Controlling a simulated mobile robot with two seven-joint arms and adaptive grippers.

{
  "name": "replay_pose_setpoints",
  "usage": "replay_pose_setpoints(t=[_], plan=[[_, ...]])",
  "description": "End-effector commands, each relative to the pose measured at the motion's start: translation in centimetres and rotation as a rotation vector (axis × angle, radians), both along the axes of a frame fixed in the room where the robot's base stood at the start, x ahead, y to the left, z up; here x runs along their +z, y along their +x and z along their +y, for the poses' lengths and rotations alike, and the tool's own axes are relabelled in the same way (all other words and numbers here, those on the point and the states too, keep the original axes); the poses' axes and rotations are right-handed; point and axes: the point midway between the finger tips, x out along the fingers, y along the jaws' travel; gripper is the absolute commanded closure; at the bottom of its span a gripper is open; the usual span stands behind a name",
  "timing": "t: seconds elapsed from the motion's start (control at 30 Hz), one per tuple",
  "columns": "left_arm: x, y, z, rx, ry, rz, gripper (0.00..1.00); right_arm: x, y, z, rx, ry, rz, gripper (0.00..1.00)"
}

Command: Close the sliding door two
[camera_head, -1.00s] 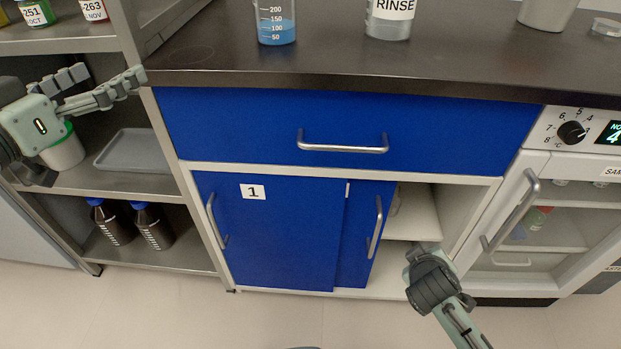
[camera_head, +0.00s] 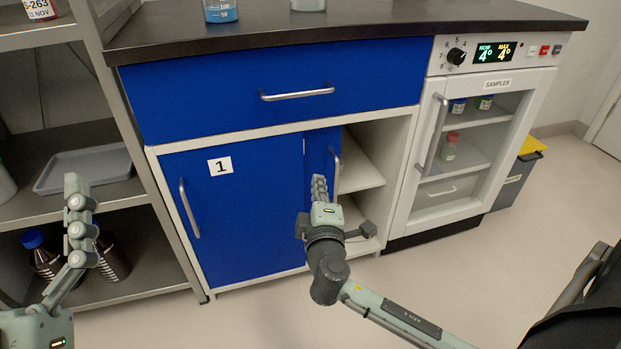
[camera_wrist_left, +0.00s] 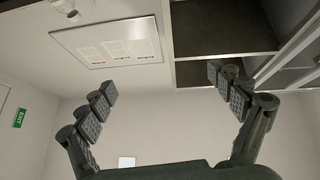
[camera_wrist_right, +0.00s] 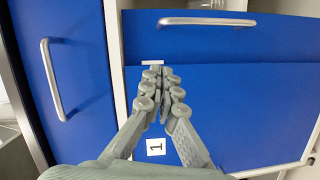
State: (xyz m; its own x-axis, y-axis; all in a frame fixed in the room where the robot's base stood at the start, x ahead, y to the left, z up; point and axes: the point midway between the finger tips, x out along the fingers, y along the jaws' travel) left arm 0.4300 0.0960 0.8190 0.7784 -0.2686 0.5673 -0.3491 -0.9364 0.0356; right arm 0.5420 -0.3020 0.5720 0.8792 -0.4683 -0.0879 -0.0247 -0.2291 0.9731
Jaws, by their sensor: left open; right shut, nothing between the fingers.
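Sliding door two (camera_head: 318,150) is the narrow blue panel right of and behind the front blue door marked 1 (camera_head: 235,215). Its metal handle (camera_head: 337,168) is upright near its right edge. An open gap shows white shelves to its right. My right gripper (camera_head: 319,182) is shut and empty, its fingertips in front of the doors just left of that handle. In the right wrist view the fingertips (camera_wrist_right: 161,70) are by the edge of door 1, with door two's handle (camera_wrist_right: 207,21) beyond them. My left gripper (camera_wrist_left: 160,85) is open and empty, away from the cabinet.
A blue drawer (camera_head: 270,90) is above the doors. A glass-fronted sample fridge (camera_head: 465,150) stands right of the cabinet. A metal rack with a grey tray (camera_head: 85,168) and brown bottles (camera_head: 40,258) stands at left. Floor in front is clear.

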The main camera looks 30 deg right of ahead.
Motion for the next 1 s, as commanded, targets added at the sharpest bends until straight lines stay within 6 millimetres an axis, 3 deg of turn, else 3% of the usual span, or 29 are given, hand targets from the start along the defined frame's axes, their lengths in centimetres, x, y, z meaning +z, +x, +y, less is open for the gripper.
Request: replay_pose_setpoints(t=[0.13,0.37,0.77,1.0], plan=[[0.2,-1.3,-0.4,0.008,-0.013,-0.04,0.08,0.5,0.4,0.3,0.014,-0.038,-0.022,1.0],[0.5,-1.7,-0.5,0.009,-0.018,-0.061,0.08,0.7,2.0,-0.5,0.017,-0.047,-0.029,1.0],[1.4,-2.5,0.1,0.017,-0.048,-0.155,0.08,0.3,9.4,-4.3,0.015,-0.045,-0.028,1.0],[1.9,-3.0,0.4,0.02,-0.062,-0.2,0.08,-0.5,8.6,-7.3,0.017,-0.044,-0.024,1.0]])
